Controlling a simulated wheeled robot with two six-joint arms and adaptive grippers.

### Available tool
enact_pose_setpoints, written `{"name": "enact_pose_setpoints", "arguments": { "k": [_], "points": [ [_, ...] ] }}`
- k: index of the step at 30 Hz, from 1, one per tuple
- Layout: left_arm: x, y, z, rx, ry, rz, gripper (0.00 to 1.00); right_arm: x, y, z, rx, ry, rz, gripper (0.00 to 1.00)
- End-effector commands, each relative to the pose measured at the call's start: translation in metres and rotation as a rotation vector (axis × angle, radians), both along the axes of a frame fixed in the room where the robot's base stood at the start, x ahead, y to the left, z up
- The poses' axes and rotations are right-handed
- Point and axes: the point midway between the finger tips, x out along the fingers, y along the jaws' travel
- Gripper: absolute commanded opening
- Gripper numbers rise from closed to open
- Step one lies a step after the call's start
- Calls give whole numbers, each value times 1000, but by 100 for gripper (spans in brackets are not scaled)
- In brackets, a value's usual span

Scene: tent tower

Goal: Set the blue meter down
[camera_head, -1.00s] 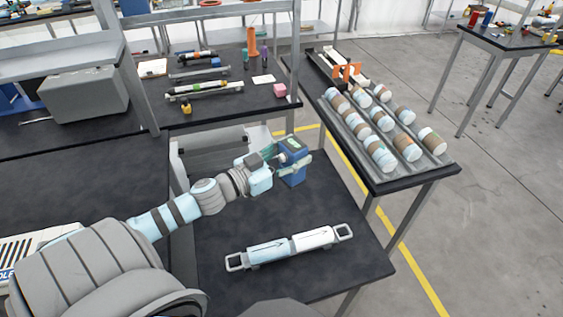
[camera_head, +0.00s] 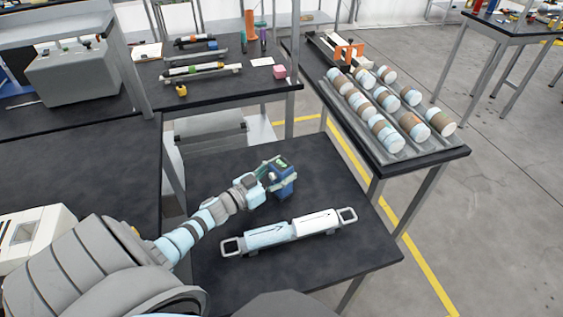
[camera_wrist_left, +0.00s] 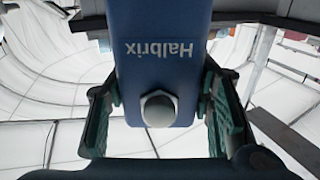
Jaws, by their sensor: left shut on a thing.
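My right gripper is not in view.
A white and light-blue bar with end handles (camera_head: 290,232) lies on the near table in front of the meter. The table is clear behind and right of the meter. A side table (camera_head: 440,158) on the right bears several striped cylinders (camera_head: 385,105).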

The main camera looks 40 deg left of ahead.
Motion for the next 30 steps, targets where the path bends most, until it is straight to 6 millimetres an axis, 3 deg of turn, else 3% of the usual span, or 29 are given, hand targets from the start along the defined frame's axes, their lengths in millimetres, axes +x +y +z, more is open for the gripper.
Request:
{"name": "enact_pose_setpoints", "arguments": {
  "k": [9, 10, 13, 24, 30],
  "points": [
    [0, 0, -2, 1, -2, 0, 5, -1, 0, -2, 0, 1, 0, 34],
    [0, 0, -2, 1, -1, 0, 51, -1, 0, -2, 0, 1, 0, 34],
    [0, 1, -1, 1, -1, 1, 67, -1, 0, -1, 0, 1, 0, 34],
    [-3, 1, 4, 2, 1, 1, 68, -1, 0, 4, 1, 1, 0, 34],
    [-44, 10, 5, 2, 5, 1, 68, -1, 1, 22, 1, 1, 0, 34]
  ]
}}
